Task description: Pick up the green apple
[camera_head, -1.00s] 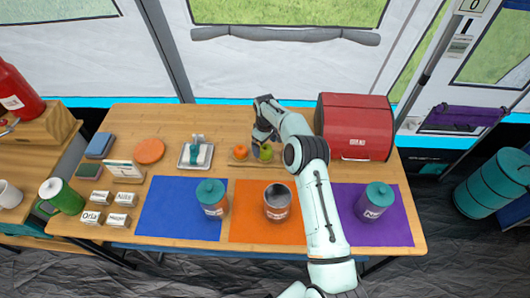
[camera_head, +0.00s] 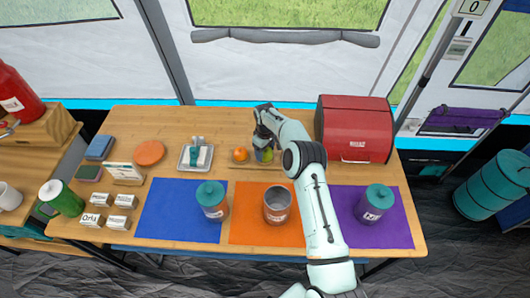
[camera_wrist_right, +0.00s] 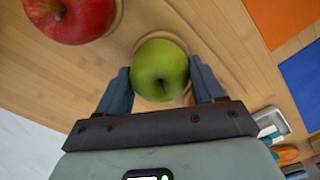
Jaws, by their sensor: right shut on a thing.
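The green apple (camera_wrist_right: 160,69) sits between the two fingers of my right gripper (camera_wrist_right: 162,88) in the right wrist view, with a finger against each side. In the head view the green apple (camera_head: 267,155) shows only partly, behind my right gripper (camera_head: 262,146) and arm, at the wooden board. My right gripper is shut on it. I cannot tell from these frames whether the apple is clear of the board. My left gripper is not in view.
A red apple (camera_wrist_right: 70,18) lies beside the green one in the wrist view. An orange (camera_head: 240,154) is just left of my gripper. A red bread box (camera_head: 354,128) stands to the right. Canisters (camera_head: 212,200) stand on coloured mats in front.

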